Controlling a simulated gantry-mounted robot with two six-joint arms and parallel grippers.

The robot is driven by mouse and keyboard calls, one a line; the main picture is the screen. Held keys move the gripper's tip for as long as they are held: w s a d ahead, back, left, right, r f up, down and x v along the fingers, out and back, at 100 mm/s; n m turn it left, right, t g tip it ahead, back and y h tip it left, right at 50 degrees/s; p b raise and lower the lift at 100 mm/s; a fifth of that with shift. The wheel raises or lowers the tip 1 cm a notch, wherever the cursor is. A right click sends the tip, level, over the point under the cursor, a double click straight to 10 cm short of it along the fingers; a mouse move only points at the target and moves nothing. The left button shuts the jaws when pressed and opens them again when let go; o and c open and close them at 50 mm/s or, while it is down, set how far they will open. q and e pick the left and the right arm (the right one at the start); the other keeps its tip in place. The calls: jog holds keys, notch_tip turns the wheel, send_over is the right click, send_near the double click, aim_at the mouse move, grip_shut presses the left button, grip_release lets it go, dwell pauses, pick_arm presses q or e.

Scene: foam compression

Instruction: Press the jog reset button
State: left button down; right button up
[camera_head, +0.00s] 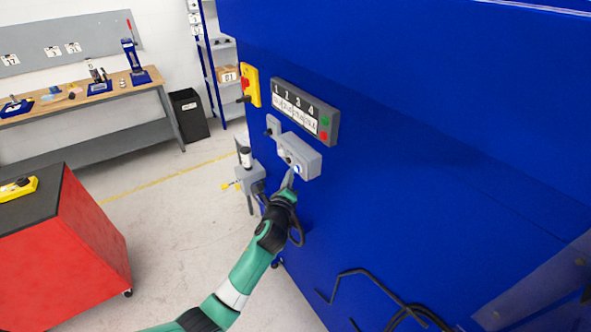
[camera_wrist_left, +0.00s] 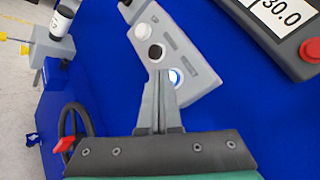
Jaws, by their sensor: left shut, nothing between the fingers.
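A grey button box (camera_head: 303,160) is mounted on the blue machine wall, and it fills the upper middle of the left wrist view (camera_wrist_left: 190,55). It carries a white button (camera_wrist_left: 145,32), a black button (camera_wrist_left: 156,52) and a blue-lit button (camera_wrist_left: 175,77). The labels are too small to read, so I cannot tell which is jog reset. My left gripper (camera_head: 290,178) is shut and empty, pointing up at the box. Its fingertips (camera_wrist_left: 162,76) appear just left of the blue-lit button in the wrist view; contact cannot be told. My right gripper is not in view.
A display panel (camera_head: 305,110) with green and red buttons sits above the box. A yellow switch (camera_head: 251,86) is to its left. A grey unit with a bottle (camera_head: 246,172) juts out at the machine's left edge. Black cables (camera_head: 405,312) hang lower right.

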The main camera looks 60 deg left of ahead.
pick_arm(q)
jog(key=shift+w, duration=0.45)
dwell(0.4)
jog(key=shift+s, duration=0.4)
jog(key=s+p, duration=0.5)
jog(key=s, duration=0.1)
jog(key=shift+d, duration=0.15)
